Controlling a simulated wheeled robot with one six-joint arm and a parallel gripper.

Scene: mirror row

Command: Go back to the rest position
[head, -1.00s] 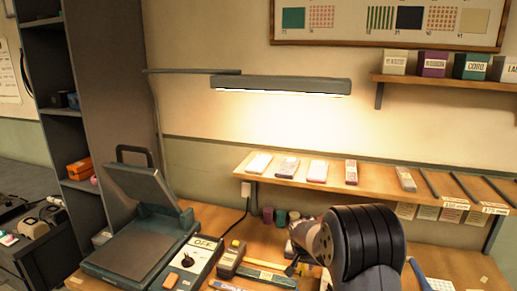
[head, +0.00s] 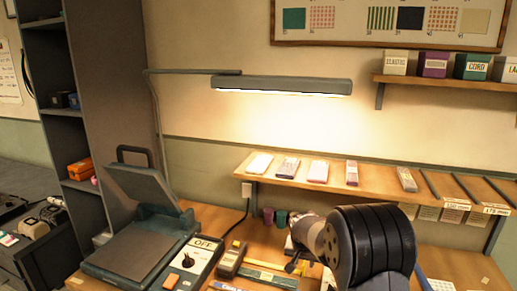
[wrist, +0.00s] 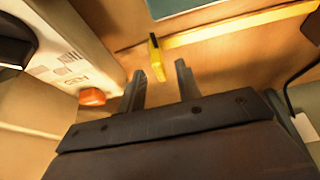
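My gripper shows in the wrist view (wrist: 160,82), with its two dark fingers spread apart and nothing between them. A short yellow piece (wrist: 157,60) lies on the wooden surface just beyond the fingertips; I cannot tell its exact distance. In the head view my dark, ribbed arm stands at the lower right over the workbench (head: 210,215), and it hides part of the bench. The gripper's fingers are not clear in that view.
A heat press (head: 140,245) and a control box (head: 195,262) marked OFF stand at the bench's left. A lamp (head: 281,85) hangs above. A shelf (head: 330,185) with small packs runs behind my arm. A dark cabinet (head: 105,110) stands at left.

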